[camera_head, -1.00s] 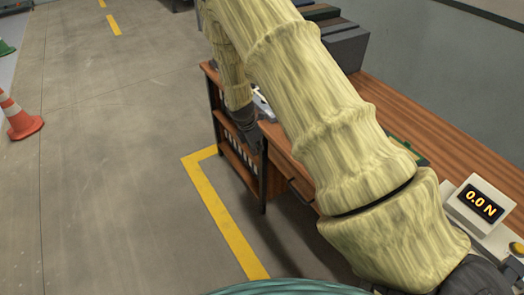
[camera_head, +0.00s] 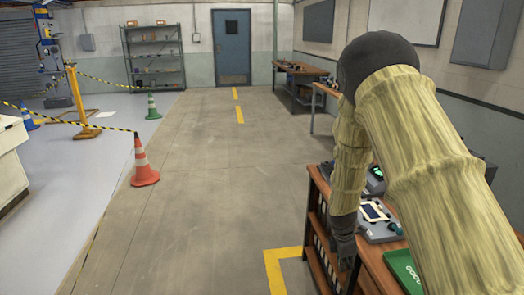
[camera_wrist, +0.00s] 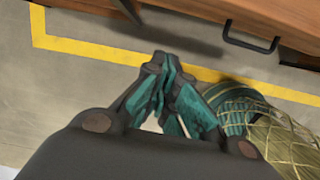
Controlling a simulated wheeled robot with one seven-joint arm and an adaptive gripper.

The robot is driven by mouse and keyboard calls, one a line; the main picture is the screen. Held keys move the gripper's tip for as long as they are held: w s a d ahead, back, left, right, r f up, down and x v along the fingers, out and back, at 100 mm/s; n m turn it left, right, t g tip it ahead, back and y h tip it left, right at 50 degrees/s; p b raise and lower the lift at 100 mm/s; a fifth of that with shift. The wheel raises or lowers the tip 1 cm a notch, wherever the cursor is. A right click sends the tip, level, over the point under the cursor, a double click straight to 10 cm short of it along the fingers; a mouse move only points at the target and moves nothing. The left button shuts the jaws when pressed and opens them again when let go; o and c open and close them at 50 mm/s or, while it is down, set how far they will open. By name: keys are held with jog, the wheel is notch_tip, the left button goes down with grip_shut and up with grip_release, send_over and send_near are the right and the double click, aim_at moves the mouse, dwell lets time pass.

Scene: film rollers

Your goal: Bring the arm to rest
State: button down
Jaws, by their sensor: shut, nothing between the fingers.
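My gripper (camera_wrist: 164,62) points at the floor in the wrist view, with its dark and teal fingers closed together and nothing between the tips. In the head view my arm, in a pale yellow cover, bends at a dark elbow at the upper right and hangs down. My gripper (camera_head: 344,250) shows there only as a small dark shape at the front left end of a wooden bench (camera_head: 377,270). From this angle I cannot tell the gap between them. In the wrist view the floor and a yellow line (camera_wrist: 100,51) lie beneath the fingers.
The bench carries a grey device (camera_head: 378,222) and a green tray (camera_head: 404,268). A drawer handle (camera_wrist: 250,40) is near the gripper in the wrist view. An orange cone (camera_head: 145,168) stands left of the aisle. The grey floor (camera_head: 205,200) between is clear.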

jog(key=s+a+f+m+y, duration=0.1)
jog(key=s+a+f+m, duration=0.25)
jog(key=s+f, duration=0.7)
jog(key=s+a+f+m, duration=0.2)
jog(key=s+m, duration=0.3)
jog(key=s, duration=0.5)
jog(key=s+a+f+m+y, duration=0.1)
jog(key=s+a+f+m, duration=0.2)
jog(key=s, duration=0.7)
jog(key=s+a+f+m, duration=0.2)
jog(key=s+f+m, duration=0.2)
jog(key=s, duration=0.6)
jog(key=m, duration=0.2)
jog(key=shift+a+f+m+y, duration=0.15)
jog(key=shift+a+m+y, duration=0.1)
jog(key=shift+m+y, duration=0.1)
jog(key=shift+s, duration=0.1)
